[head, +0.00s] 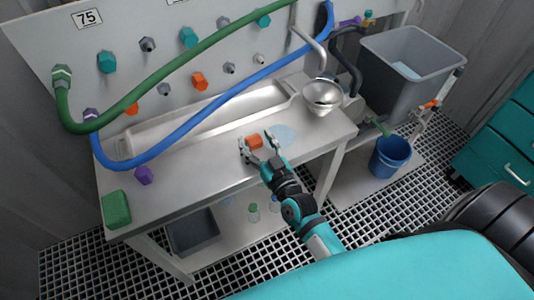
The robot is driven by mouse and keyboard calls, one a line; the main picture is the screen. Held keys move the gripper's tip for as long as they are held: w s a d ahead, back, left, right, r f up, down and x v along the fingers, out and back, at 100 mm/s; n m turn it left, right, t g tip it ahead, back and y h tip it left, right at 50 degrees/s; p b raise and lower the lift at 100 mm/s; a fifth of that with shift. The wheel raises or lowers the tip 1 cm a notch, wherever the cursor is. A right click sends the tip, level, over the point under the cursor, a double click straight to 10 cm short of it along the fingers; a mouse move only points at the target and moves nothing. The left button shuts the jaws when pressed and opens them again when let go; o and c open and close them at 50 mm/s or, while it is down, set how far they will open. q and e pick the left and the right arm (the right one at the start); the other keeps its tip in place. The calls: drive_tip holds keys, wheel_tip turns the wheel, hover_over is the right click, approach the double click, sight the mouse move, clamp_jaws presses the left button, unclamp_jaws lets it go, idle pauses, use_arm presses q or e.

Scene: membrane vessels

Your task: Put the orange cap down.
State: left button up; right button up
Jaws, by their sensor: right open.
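The orange cap (254,141) is at the grey metal bench top (190,172), near its middle. It looks to rest on the surface. My right gripper (256,144) reaches in from the lower right and is open, with one finger on each side of the cap. Whether a finger touches the cap is too small to tell. My left gripper is not in view.
A green block (116,209) and a purple cap (143,175) stand at the bench's left. Green (180,68) and blue (213,106) hoses arch over the back. Bench space left of the gripper is clear.

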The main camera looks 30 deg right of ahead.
drive_tip(key=s, duration=1.2)
drive_tip(key=shift+d+b, duration=0.2)
drive_tip(key=shift+b, duration=0.15)
drive_tip(key=s+a+f+n+g+p, duration=0.1)
drive_tip(key=s+f+g, duration=0.2)
drive_tip(key=f, duration=0.7)
drive_tip(key=s+f+g+y+p, duration=0.1)
drive_tip(key=s+f+g, duration=0.2)
drive_tip(key=f, duration=0.6)
drive_tip(key=s+a+f+n+g+p, duration=0.1)
drive_tip(key=s+f+g, duration=0.2)
drive_tip(key=f, duration=0.7)
drive_tip(key=s+d+f+g+p, duration=0.1)
drive_tip(key=s+d+f+g, duration=0.1)
drive_tip(key=s+f+g, duration=0.2)
drive_tip(key=s+d+f+g+h+p, duration=0.1)
drive_tip(key=s+d+f+g, duration=0.2)
drive_tip(key=s+f, duration=0.7)
drive_tip(key=s+g, duration=0.1)
drive_tip(key=s, duration=0.7)
drive_tip(key=shift+s+d+h+p, duration=0.2)
drive_tip(key=shift+h+p, duration=0.1)
drive_tip(key=shift+p, duration=0.05)
